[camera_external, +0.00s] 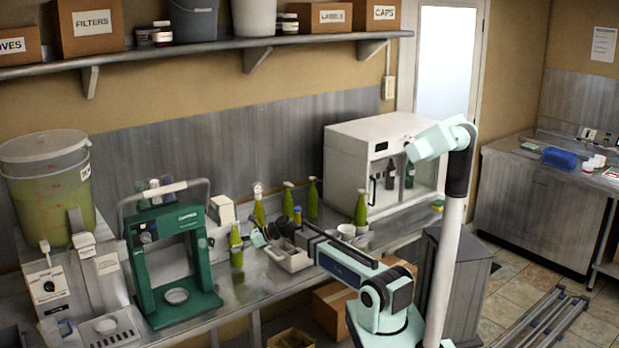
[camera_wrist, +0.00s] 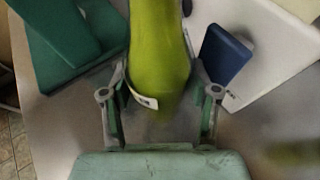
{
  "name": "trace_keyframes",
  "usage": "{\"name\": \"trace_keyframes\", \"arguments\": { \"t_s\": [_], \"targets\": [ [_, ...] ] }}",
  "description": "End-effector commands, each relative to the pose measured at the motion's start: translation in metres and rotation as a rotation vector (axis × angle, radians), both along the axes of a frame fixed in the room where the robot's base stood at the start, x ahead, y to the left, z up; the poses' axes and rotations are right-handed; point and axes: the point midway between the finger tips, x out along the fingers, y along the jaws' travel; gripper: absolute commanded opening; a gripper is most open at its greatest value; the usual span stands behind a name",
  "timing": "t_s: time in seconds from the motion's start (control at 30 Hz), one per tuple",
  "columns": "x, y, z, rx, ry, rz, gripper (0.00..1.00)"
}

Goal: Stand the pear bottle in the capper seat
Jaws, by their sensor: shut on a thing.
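My gripper (camera_external: 257,238) is shut on a green bottle (camera_external: 236,246) beside the capper. In the wrist view the bottle (camera_wrist: 158,45) is between the two fingers (camera_wrist: 160,88), with a pale label strip on its side. I cannot read that label, so I cannot tell whether it is the pear bottle. The green capper (camera_external: 141,270) stands to the left of the bottle on the counter. Its round pale seat (camera_external: 176,296) is on its base and looks empty. In the wrist view green parts, probably the capper (camera_wrist: 62,38), show at upper left.
More green bottles (camera_external: 288,203) stand behind the gripper, near a white cabinet (camera_external: 345,150). A grey caddy (camera_external: 290,258) is right of the held bottle. A large bucket (camera_external: 45,190) stands left of the capper. In the wrist view a blue block (camera_wrist: 225,54) is right of the bottle.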

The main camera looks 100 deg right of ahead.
Motion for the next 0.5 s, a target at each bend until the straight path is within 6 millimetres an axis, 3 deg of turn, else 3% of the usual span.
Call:
{"name": "trace_keyframes", "arguments": {
  "t_s": [0.13,0.5],
  "targets": [
    [0.0,0.0,-0.012,0.002,-0.002,0.0,0.0],
    [0.0,0.0,-0.015,0.001,-0.002,0.0,0.0]
  ]
}}
